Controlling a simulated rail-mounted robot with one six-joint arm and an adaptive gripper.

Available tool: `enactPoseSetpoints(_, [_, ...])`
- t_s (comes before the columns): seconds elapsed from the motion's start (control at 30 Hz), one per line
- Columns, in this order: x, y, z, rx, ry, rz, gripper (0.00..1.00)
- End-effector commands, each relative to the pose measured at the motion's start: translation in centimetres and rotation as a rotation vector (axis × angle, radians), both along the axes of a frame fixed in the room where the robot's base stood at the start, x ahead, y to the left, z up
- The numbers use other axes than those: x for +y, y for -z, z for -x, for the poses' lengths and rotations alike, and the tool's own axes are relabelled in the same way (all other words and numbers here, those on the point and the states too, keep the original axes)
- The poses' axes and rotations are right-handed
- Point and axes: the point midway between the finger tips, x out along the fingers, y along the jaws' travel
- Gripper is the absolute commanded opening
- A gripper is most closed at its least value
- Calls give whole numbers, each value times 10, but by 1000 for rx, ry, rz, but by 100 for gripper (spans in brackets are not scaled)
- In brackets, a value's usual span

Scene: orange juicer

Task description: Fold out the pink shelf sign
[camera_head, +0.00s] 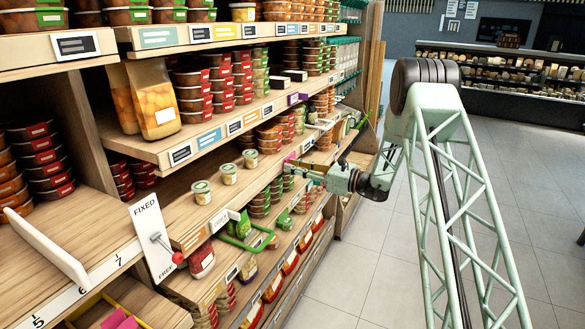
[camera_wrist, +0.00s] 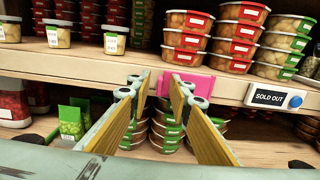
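The pink shelf sign (camera_wrist: 196,83) is on the front edge of a shelf, straight ahead in the wrist view. It also shows as a small pink patch in the head view (camera_head: 290,158). My gripper (camera_wrist: 159,78) is partly open, with a gap between its two yellow-lined fingers. Its right fingertip overlaps the sign's left part in the wrist view and hides some of it. I cannot tell whether it touches the sign. In the head view my gripper (camera_head: 289,165) is beside the shelf edge at the sign.
A "SOLD OUT" tag (camera_wrist: 272,97) with a blue knob is on the same shelf edge, to the right. Stacked containers (camera_wrist: 235,38) stand on the shelf above, and green-lidded tubs (camera_wrist: 166,130) below. The tiled aisle floor (camera_head: 345,265) is clear.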

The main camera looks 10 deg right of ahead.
Motion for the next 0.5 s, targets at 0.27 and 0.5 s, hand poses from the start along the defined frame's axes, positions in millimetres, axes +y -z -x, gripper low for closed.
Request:
enactPoseSetpoints(0.27, [4,0,-3,0,0,0,19])
enactPoseSetpoints(0.5, [4,0,-3,0,0,0,12])
